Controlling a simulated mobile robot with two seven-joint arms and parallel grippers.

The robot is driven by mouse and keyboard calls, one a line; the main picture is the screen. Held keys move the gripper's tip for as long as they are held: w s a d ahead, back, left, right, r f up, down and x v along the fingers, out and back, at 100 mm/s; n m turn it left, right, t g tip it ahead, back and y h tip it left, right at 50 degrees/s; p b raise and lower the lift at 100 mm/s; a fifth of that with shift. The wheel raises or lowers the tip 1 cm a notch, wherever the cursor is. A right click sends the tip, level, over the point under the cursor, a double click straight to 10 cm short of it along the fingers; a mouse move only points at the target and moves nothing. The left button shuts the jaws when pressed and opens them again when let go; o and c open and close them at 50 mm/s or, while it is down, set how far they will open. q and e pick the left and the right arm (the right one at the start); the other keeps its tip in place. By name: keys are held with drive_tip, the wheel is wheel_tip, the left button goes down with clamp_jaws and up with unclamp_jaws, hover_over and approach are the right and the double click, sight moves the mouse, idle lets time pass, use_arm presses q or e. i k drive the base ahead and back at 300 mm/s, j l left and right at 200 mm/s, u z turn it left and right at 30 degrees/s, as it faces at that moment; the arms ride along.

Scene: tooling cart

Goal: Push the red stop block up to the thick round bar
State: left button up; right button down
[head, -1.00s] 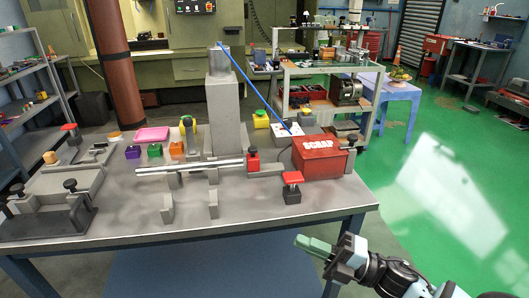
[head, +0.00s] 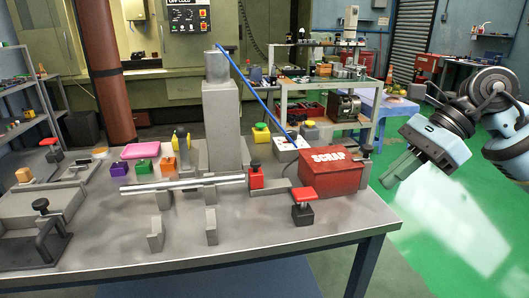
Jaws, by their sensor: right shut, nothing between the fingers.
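The red stop block (head: 256,177) has a black knob on top and sits on a low grey rail at the middle of the bench. A silver round bar (head: 185,184) lies across grey supports to its left. The bar's right end is close to the block's left face; I cannot tell whether they touch. My right gripper (head: 388,178) is shut and empty, raised beyond the bench's right edge, well right of the block. My left gripper is not in view.
A red SCRAP box (head: 331,172) stands right of the stop block. A red-topped black knob block (head: 303,206) is in front of it. A grey column (head: 222,125) rises behind the bar. Empty supports (head: 211,226) stand in front. The bench's front right is clear.

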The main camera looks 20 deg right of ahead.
sight(256, 176)
drive_tip(key=i, duration=0.85)
